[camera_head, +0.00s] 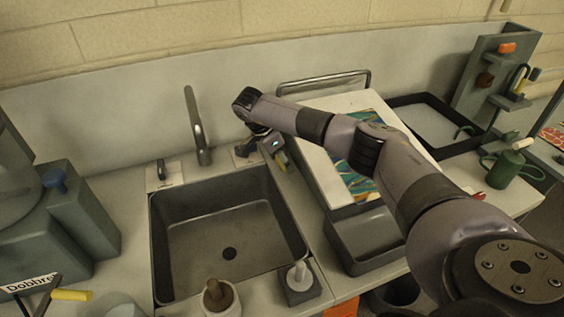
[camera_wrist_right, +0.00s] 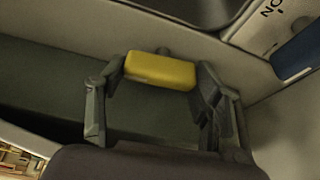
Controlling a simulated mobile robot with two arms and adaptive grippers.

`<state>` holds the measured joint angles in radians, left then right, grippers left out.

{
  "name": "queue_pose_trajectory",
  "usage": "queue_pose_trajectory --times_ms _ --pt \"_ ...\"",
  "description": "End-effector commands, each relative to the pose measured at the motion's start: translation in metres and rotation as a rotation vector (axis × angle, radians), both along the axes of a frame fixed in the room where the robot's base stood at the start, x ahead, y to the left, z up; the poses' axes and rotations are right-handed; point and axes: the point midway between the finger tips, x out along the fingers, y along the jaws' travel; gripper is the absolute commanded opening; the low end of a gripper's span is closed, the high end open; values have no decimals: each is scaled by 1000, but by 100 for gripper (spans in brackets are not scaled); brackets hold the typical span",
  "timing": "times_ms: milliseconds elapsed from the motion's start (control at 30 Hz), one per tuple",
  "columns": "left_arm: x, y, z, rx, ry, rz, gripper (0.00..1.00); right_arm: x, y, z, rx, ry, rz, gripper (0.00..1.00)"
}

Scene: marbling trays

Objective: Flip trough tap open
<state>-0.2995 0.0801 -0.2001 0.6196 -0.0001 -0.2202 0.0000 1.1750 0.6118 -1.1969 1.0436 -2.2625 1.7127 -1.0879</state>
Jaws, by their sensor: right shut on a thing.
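My right gripper (camera_head: 276,150) reaches over the counter at the sink's right back corner. In the right wrist view its two fingers (camera_wrist_right: 160,78) are shut on a yellow handle (camera_wrist_right: 160,70), one finger at each end. In the head view a little of the yellow handle (camera_head: 283,158) shows beside the gripper; the rest is hidden. The handle sits by a dark grey wall or trough side (camera_wrist_right: 40,85). I cannot tell its turn angle for sure. My left gripper is not in view.
A grey sink (camera_head: 185,235) with a tall spout (camera_head: 197,125) is left of the gripper. A blue lever (camera_wrist_right: 298,52) and lettered plate (camera_wrist_right: 268,22) are close by in the wrist view. A white board (camera_head: 340,105) with a marbled sheet (camera_head: 388,120) lies right, under my arm.

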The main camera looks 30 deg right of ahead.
Motion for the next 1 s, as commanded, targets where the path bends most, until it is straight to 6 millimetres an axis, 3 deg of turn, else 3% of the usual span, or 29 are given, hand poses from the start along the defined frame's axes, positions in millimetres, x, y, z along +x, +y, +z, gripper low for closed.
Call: queue_pose_trajectory --times_ms 300,800,833,1000 --pt "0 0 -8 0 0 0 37 1 0 0 -1 -1 -114 32" --pt "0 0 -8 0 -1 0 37 0 0 0 0 -1 -134 32" --pt "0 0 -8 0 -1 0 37 0 0 0 0 -1 -134 62" --pt "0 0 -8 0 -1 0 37 0 0 0 0 0 -132 68"
